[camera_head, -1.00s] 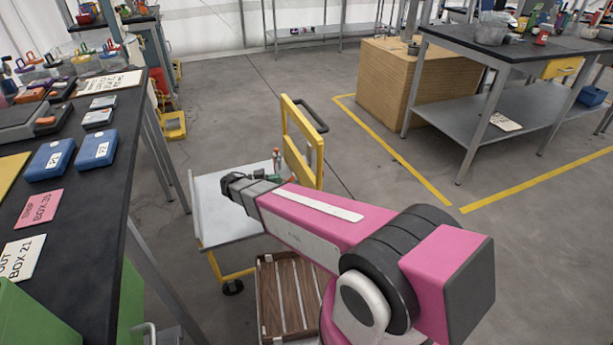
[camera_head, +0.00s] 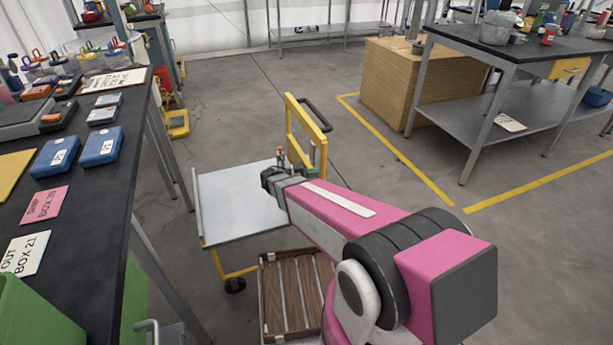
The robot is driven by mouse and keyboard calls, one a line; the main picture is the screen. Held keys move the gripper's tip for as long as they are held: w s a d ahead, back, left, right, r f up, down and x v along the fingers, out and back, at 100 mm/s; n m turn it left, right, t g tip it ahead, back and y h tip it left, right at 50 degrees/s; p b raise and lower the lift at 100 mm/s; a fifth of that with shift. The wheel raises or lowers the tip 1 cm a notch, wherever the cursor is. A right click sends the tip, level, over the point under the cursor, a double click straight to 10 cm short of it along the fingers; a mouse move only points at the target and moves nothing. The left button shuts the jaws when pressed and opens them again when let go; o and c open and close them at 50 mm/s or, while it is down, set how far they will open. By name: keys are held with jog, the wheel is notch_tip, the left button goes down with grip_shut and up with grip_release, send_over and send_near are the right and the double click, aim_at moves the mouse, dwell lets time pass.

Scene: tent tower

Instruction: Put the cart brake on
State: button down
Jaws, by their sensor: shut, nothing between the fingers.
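The cart has a grey flat top (camera_head: 235,205), a yellow upright frame (camera_head: 292,125) with a dark push handle (camera_head: 316,114), and a dark caster (camera_head: 235,285) below. A small upright part with a reddish top (camera_head: 281,154) stands by the frame, just behind my gripper. I cannot tell whether it is the brake. My gripper (camera_head: 267,180) is shut and empty, over the right side of the cart top near the frame. Whether it touches anything is unclear. My pink arm hides the cart's lower right side.
A black workbench (camera_head: 100,185) with blue boxes (camera_head: 100,147) and cards runs along the left, close to the cart. A wooden slatted crate (camera_head: 268,300) is low in front. A cardboard-coloured block (camera_head: 395,85) and another bench (camera_head: 480,52) stand at right. Floor behind the cart is open.

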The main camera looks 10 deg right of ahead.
jog(key=shift+d, duration=0.2)
jog(key=shift+w+d+r+y, duration=0.1)
jog(key=shift+d+r+y, duration=0.2)
jog(key=shift+d+y, duration=0.55)
jog(key=shift+w+d+y, duration=0.2)
jog(key=shift+d+y, duration=0.35)
jog(key=shift+a, duration=0.1)
